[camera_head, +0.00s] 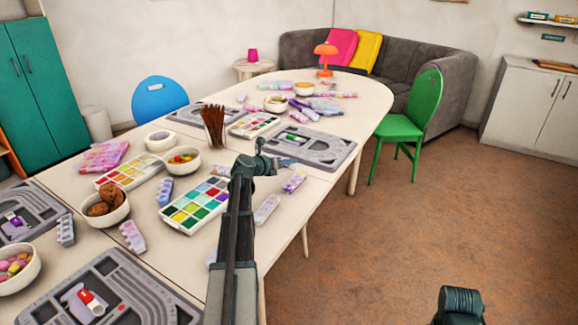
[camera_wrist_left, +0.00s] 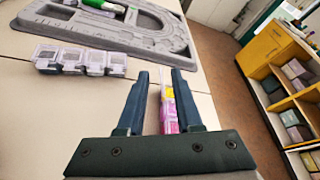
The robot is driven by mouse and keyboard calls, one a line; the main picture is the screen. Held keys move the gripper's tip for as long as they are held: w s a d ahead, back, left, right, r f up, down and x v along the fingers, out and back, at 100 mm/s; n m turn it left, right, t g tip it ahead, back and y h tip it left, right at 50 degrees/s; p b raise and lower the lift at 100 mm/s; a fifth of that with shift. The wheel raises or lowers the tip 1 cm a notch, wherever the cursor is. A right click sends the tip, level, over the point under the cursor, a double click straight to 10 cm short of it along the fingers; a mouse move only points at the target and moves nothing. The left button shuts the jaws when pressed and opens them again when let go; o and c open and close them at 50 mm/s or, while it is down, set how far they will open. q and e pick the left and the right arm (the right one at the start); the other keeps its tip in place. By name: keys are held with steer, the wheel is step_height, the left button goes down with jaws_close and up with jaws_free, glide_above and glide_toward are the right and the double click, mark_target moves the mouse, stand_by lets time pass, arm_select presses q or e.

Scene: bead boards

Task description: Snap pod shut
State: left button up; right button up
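My left gripper (camera_head: 287,161) is open and empty over the table's right side; its two spread fingers show in the left wrist view (camera_wrist_left: 160,74). A pod with pink and yellow contents (camera_wrist_left: 167,106) lies on the table below and between the fingers, partly hidden by the right one. A clear pod with several compartments (camera_wrist_left: 82,59) lies to the left, beside a grey bead board (camera_wrist_left: 160,40). In the head view, a purple and yellow pod (camera_head: 294,182) lies just below the gripper, and a pale pod (camera_head: 267,209) lies nearer. I cannot tell whether their lids are closed.
A cup of brown sticks (camera_head: 214,125) stands behind. Another grey board (camera_head: 150,277) lies at the front. A green chair (camera_head: 408,124) stands right of the table.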

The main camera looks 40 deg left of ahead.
arm_select(q)
steer(key=shift+w+d+f, duration=0.1)
steer(key=shift+w+f, duration=0.05)
steer(key=shift+w, duration=0.25)
jaws_close()
stand_by(1.3)
